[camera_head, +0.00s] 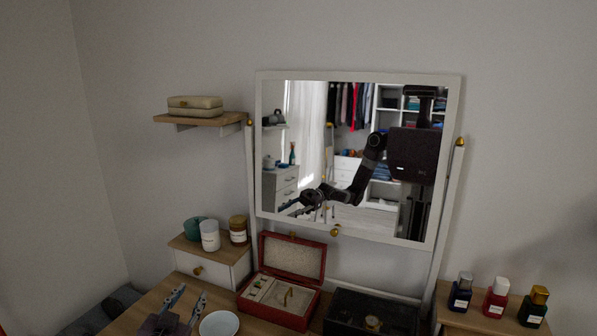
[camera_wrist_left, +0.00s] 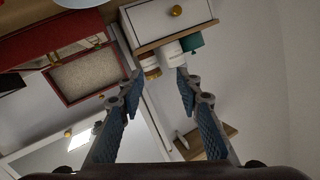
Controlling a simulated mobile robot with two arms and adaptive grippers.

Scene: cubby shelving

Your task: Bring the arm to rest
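My left gripper (camera_head: 184,310) shows at the bottom left of the head view, above the wooden dressing table (camera_head: 135,318). Its two fingers are spread apart with nothing between them. In the left wrist view the left gripper (camera_wrist_left: 160,82) also shows open and empty, with the view upside down. The candle jars and small drawer are beyond its fingertips there. My right gripper is not directly in view. The mirror (camera_head: 345,240) reflects a dark robot arm and body.
A white bowl (camera_head: 219,324) sits close to the left gripper. An open red jewelry box (camera_head: 282,312) and a closed black box (camera_head: 345,318) stand on the table. Candle jars (camera_head: 210,236) top the left drawer (camera_head: 212,270). Several bottles (camera_head: 496,298) stand at right. A wall shelf (camera_head: 200,120) holds a case.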

